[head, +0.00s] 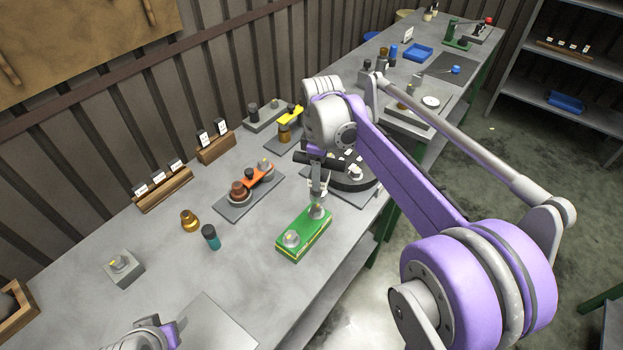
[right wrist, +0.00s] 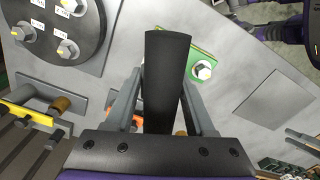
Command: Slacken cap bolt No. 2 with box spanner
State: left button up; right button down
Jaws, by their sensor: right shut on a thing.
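My right gripper (head: 319,187) is above the far end of the green block (head: 303,235). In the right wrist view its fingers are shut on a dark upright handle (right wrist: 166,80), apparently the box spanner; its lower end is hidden. The green block carries two grey hex-shaped pieces; one bolt-like piece (right wrist: 203,70) shows beside the right finger. A round black plate (head: 350,184) with tagged cap bolts stands behind the gripper, partly covered. In the right wrist view the plate shows several bolts, including one bolt (right wrist: 67,50); the tag numbers are too small to read.
An orange tool lies on a grey plate (head: 232,210) to the left. A brass piece (head: 190,220), a teal-and-black cylinder (head: 211,237) and a grey block with a bolt (head: 123,268) stand on the bench. The bench front edge is right of the green block.

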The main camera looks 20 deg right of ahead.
aim_at(316, 210)
jog(key=shift+a+r+n, duration=0.15)
jog(key=shift+r+n, duration=0.15)
notch_tip(316, 210, down, 3)
jog(key=m+b, duration=0.1)
jog(key=m, duration=0.4)
jog(key=shift+r, duration=0.1)
jog(key=m, duration=0.7)
jog(key=shift+w+f, duration=0.1)
jog(key=shift+f, duration=0.1)
jog(key=m, duration=0.4)
jog(key=shift+a+f+b, duration=0.1)
jog(key=shift+f+b, duration=0.05)
jog(key=shift+b, duration=0.2)
pick_arm(q)
jog(key=f, duration=0.1)
jog(key=s+f, duration=0.1)
jog(key=shift+s+a+f, duration=0.1)
jog(key=shift+a+f, duration=0.1)
jog(key=shift+f, duration=0.1)
pick_arm(e)
jog(key=m, duration=0.4)
jog(key=shift+f, duration=0.15)
pick_arm(q)
jog(key=shift+f, duration=0.2)
pick_arm(e)
jog(key=shift+f, duration=0.25)
